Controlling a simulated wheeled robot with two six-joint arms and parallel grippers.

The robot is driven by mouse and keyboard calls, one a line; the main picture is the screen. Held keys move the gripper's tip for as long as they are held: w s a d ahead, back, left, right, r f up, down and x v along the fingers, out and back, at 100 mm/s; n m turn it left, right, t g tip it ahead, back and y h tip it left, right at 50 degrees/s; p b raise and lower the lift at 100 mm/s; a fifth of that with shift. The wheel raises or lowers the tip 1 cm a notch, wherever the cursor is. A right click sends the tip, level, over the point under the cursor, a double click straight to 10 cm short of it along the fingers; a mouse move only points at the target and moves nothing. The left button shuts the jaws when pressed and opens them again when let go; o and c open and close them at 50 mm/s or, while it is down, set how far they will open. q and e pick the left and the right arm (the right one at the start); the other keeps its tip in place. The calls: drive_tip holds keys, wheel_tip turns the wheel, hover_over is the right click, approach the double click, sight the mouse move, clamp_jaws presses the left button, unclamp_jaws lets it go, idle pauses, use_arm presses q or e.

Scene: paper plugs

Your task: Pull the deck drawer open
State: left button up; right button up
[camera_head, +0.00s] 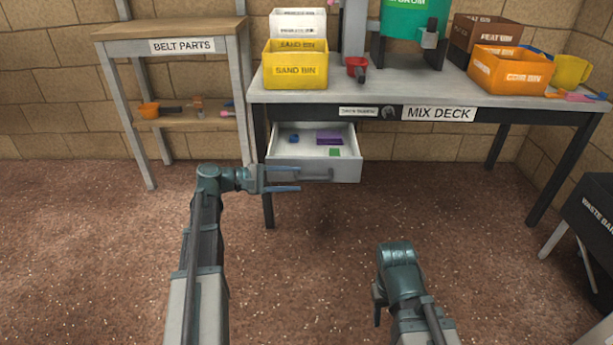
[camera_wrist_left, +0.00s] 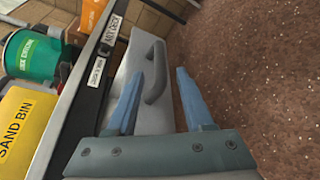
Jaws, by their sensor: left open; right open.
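The deck drawer (camera_head: 347,171) is pulled out below the mix deck, and its inside shows small blue, purple and green items. Its grey handle (camera_wrist_left: 157,74) is on the front panel; the handle also shows in the head view (camera_head: 318,178). My left gripper (camera_head: 298,178) is open at the drawer front. In the left wrist view, the handle lies between the two blue fingers (camera_wrist_left: 158,82) of that gripper, with visible gaps on both sides. My right gripper (camera_head: 378,308) is low in front of the deck, mostly hidden by its own wrist, and away from the drawer.
The mix deck (camera_head: 365,98) carries a yellow sand bin (camera_head: 296,66), an orange bin (camera_head: 511,70) and a red scoop (camera_head: 356,66). A belt parts shelf (camera_head: 175,30) stands left. A dark bin (camera_head: 596,205) stands right. The floor in front is clear.

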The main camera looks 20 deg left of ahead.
use_arm(q)
drive_tip(key=p+v, duration=0.1)
drive_tip(key=v, duration=0.6)
drive_tip(key=shift+s+a, duration=0.1)
drive_tip(key=s+d+f+m+g+y+p, duration=0.2)
drive_tip(key=s+d+m+g+p, duration=0.2)
drive_tip(key=d, duration=0.6)
drive_tip(key=s+d+f+m+g+y+p, duration=0.1)
drive_tip(key=s+d+m+g+y+p, duration=0.2)
drive_tip(key=d, duration=0.6)
drive_tip(key=s+d+r+m+g+y+p, duration=0.1)
drive_tip(key=s+d+m+y+p, duration=0.35)
drive_tip(key=s, duration=0.25)
drive_tip(key=s+d+r+m+g+y+p, duration=0.1)
drive_tip(key=s+d+r+m+y+p, duration=0.15)
drive_tip(key=s+m+y+p, duration=0.3)
wheel_tip(320, 180, up, 37)
drive_tip(key=h+p, duration=0.1)
drive_tip(key=p, duration=3.6)
drive_tip(key=shift+s+f, duration=0.2)
